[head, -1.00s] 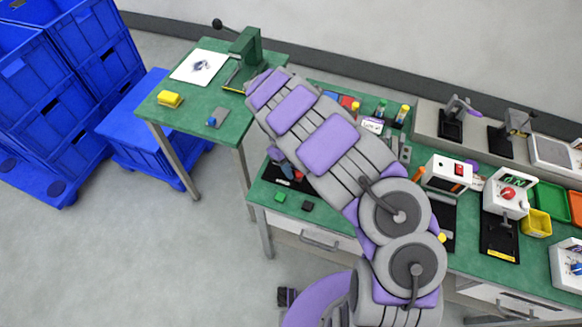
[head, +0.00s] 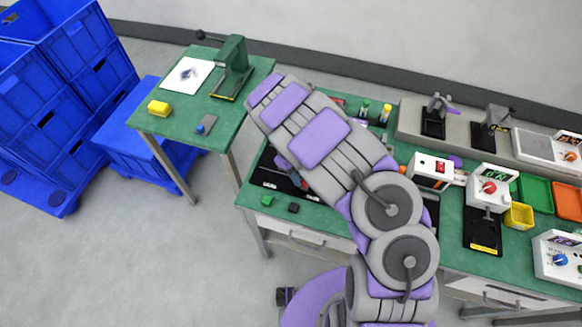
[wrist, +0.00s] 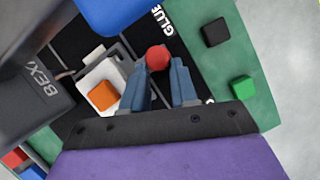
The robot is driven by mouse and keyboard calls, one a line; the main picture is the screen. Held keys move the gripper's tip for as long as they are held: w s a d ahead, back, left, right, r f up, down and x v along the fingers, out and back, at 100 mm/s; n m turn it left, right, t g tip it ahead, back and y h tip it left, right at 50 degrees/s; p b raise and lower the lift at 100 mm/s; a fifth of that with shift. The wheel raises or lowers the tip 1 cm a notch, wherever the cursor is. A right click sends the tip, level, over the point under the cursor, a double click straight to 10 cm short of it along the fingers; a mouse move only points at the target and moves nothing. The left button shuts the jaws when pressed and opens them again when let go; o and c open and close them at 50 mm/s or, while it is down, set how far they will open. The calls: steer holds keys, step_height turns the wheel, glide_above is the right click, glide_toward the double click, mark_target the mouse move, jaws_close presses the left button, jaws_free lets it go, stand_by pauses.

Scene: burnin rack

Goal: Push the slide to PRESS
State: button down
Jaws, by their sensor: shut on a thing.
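In the wrist view, my gripper (wrist: 165,72) has its two blue-grey fingers on either side of a red ball-shaped knob (wrist: 158,57), at their tips. The knob is above a black board (wrist: 85,40) with white lettering, of which "GLUE" can be read. A white block with an orange square (wrist: 103,96) is just left of the fingers. I cannot read PRESS, and the slide's body under the knob is mostly hidden by the fingers. In the head view, the black board (head: 272,178) is partly behind my arm, and the gripper itself cannot be made out.
A dark device (wrist: 45,85) and a blue part (wrist: 110,12) crowd the board. A black cube (wrist: 215,32) and a green cube (wrist: 243,88) lie beside it. The bench's right side holds several fixtures. A green side table (head: 180,110) stands at left.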

steer(key=shift+s+a+f, duration=0.2)
steer(key=shift+s+a, duration=0.05)
steer(key=shift+a, duration=0.15)
steer(key=c, duration=1.3)
jaws_free()
steer(key=shift+a, duration=0.3)
steer(key=shift+o, duration=1.3)
steer(key=shift+a, duration=0.4)
steer(key=shift+o, duration=0.9)
steer(key=shift+w+d+r, duration=0.15)
steer(key=shift+d+r, duration=0.1)
steer(key=shift+d, duration=0.4)
steer(key=shift+a+p+v, duration=0.15)
steer(key=shift+p+v, duration=0.25)
steer(key=shift+v, duration=2.45)
steer(key=shift+a+p+v, duration=0.15)
steer(key=shift+p+v, duration=0.25)
steer(key=shift+v, duration=2.45)
steer(key=shift+a+p+v, duration=0.15)
steer(key=shift+p+v, duration=0.25)
steer(key=shift+v, duration=2.5)
steer(key=shift+w+f, duration=0.1)
steer(key=shift+f, duration=0.1)
